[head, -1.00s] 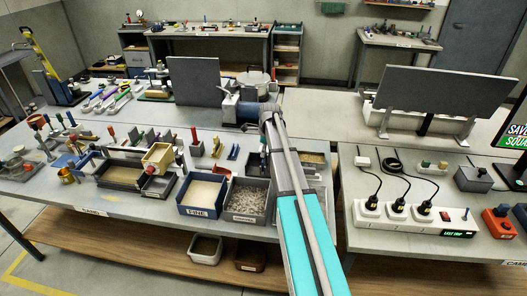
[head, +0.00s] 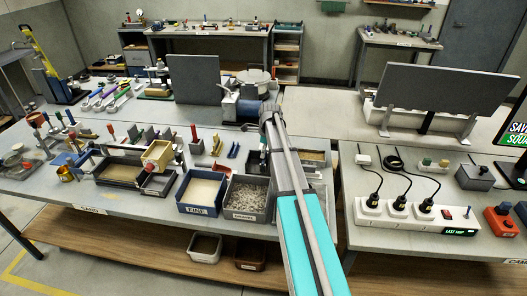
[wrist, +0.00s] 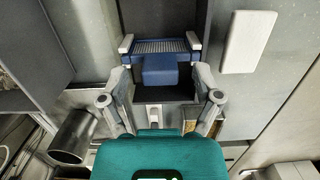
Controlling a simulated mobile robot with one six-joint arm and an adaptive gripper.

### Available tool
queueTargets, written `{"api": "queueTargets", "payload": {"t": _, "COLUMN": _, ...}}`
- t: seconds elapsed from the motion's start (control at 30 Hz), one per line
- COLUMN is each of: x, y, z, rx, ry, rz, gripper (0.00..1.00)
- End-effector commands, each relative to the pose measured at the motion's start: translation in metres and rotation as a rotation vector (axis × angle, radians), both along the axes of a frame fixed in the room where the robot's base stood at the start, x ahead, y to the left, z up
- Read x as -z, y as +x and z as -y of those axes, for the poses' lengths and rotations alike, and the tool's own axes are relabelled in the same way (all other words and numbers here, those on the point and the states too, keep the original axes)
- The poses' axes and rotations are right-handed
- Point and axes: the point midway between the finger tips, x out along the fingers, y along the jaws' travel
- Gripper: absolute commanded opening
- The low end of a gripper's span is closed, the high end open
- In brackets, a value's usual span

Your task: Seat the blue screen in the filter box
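The blue screen (wrist: 160,46) shows in the wrist view, a blue frame with a grey mesh strip and a blue block-like grip (wrist: 160,69) at its middle. I cannot tell whether the fingertips touch the screen's side edges. A dark box-like opening (wrist: 165,95) lies just below the grip; I cannot tell if it is the filter box. In the head view my arm hides the screen and most of my gripper.
In the wrist view a metal cylinder (wrist: 73,137) stands at lower left and a pale plate (wrist: 248,41) at upper right. In the head view, a FINE bin (head: 201,191) and a gravel bin (head: 245,198) stand left of my arm. A power strip (head: 413,215) lies right.

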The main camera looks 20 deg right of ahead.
Motion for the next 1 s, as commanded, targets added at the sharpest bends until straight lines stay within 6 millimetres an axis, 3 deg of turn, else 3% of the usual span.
{"api": "queueTargets", "payload": {"t": 0.47, "x": -0.003, "y": 0.000, "z": 0.000, "rx": 0.000, "ry": 0.000, "rz": 0.000, "gripper": 0.84}}
{"api": "queueTargets", "payload": {"t": 1.0, "x": -0.040, "y": 0.000, "z": 0.000, "rx": 0.000, "ry": 0.000, "rz": 0.000, "gripper": 0.84}}
